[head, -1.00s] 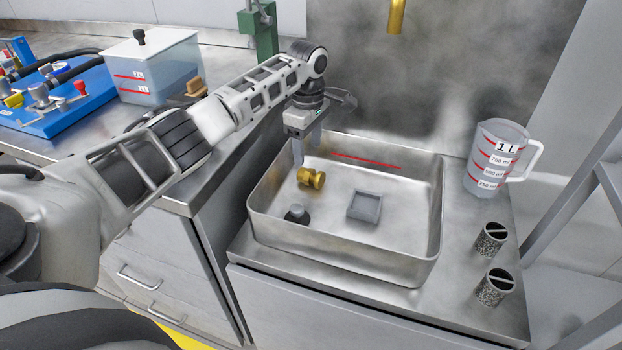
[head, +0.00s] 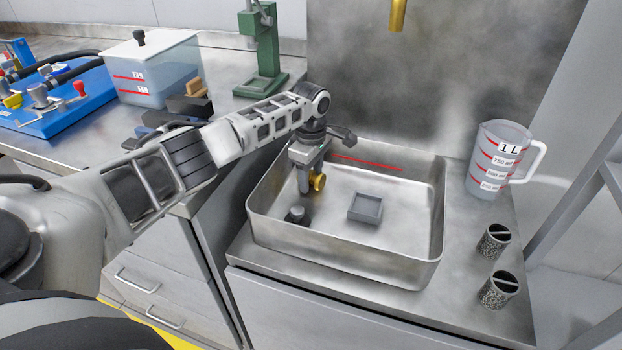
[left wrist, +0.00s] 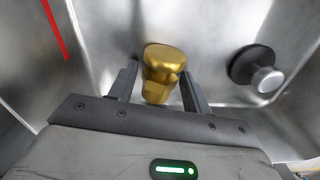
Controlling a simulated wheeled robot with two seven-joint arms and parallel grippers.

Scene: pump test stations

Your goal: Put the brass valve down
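The brass valve (head: 319,182) is in the metal basin (head: 345,255), near its back left part, partly hidden by my left gripper (head: 307,187). In the left wrist view, the brass valve (left wrist: 163,68) sits between the two fingers of my left gripper (left wrist: 160,72). A gap shows between the valve and the left-hand finger; the other finger is close to it or touching. The fingers look open around the valve. Whether the valve rests on the basin floor is hard to tell. My right gripper is not in view.
A dark round knob-like part (head: 297,215) and a grey square tray (head: 365,208) are in the basin. A measuring jug (head: 495,160) and two speckled cylinders (head: 495,242) stand right of it. A green stand (head: 262,50) and a clear tank (head: 160,75) are on the left bench.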

